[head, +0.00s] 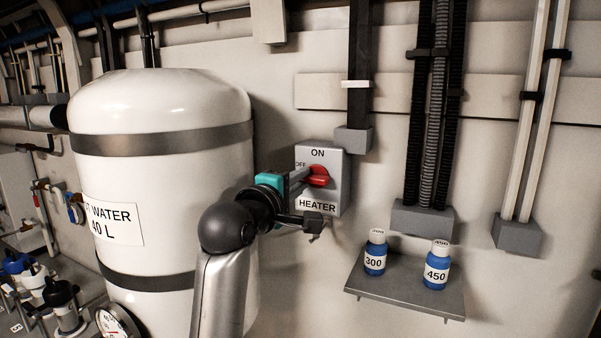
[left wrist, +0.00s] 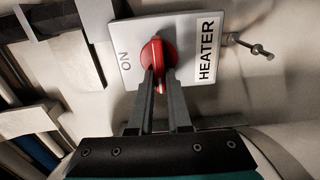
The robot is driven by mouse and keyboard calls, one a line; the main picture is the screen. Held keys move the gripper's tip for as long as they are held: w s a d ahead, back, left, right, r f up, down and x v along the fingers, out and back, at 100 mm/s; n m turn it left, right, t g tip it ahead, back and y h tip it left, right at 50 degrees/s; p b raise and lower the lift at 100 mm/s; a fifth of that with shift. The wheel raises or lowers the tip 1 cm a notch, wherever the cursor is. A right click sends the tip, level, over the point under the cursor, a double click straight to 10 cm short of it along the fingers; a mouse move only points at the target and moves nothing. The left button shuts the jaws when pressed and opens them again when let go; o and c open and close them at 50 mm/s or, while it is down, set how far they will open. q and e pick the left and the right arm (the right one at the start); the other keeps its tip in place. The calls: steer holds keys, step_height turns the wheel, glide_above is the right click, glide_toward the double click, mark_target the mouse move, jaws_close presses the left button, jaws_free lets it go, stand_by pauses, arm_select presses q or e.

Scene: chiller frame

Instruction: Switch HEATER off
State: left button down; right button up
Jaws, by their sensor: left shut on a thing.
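The HEATER switch is a grey box (head: 334,185) on the wall, with ON at its top, OFF at its left and HEATER below. Its red knob (head: 319,177) is on the front face. In the head view the knob looks roughly sideways. My left gripper (head: 308,178) comes in from the left, shut on the knob. In the left wrist view, the two grey fingers (left wrist: 160,75) hold the red knob (left wrist: 159,53) between them, on the grey plate (left wrist: 197,28). The fingers cover part of the knob, and OFF is hidden there. My right gripper is not in view.
A white water tank (head: 165,180) stands close to the left of the switch. A small shelf (head: 405,292) below right holds two blue bottles (head: 375,262), (head: 436,275). A dark conduit (head: 359,60) runs above the switch.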

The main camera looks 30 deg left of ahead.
arm_select(q)
steer(key=shift+f, duration=0.1)
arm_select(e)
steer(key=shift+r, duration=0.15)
arm_select(q)
steer(key=c, duration=0.9)
jaws_free()
steer(key=shift+o, duration=0.2)
